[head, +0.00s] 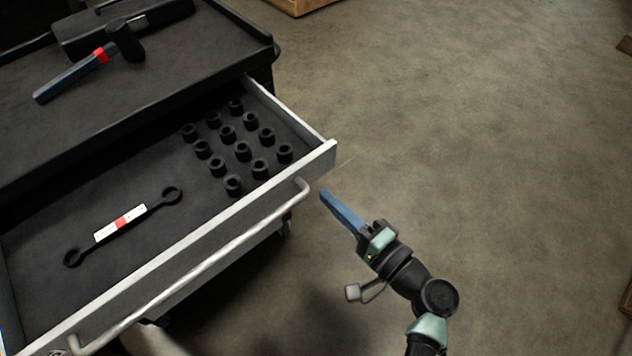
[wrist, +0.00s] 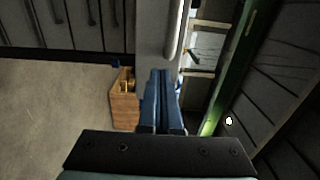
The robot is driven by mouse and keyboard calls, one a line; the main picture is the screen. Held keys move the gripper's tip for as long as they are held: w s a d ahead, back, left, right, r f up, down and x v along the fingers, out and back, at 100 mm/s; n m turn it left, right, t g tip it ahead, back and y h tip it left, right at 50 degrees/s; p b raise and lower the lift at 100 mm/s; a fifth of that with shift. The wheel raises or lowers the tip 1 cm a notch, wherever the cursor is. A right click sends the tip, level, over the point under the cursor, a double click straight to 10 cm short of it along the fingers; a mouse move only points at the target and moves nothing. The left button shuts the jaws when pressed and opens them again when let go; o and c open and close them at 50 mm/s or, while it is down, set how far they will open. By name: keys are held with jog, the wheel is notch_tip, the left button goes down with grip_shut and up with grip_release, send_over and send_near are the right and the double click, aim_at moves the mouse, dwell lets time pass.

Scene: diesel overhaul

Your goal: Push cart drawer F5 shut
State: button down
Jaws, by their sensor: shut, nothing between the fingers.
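The open cart drawer (head: 170,240) sticks out of the black tool cart (head: 150,75) in the head view. Its grey front carries a long bar handle (head: 200,266). Inside lie several black sockets (head: 243,151) and a wrench (head: 120,225) with a white and red label. No drawer number is readable. My gripper (head: 324,196) is shut and empty, its blue fingers just outside the right end of the drawer front, apart from the handle in the picture. The shut blue fingers also show in the wrist view (wrist: 161,75).
A hammer (head: 90,65) with a blue and red handle lies on the cart top. A wooden box (head: 297,5) stands at the top edge. The wrist view shows a wooden crate (wrist: 124,100) on the floor.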

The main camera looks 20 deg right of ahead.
aim_at(305, 177)
jog(key=shift+x, duration=2.25)
jog(key=shift+w, duration=0.1)
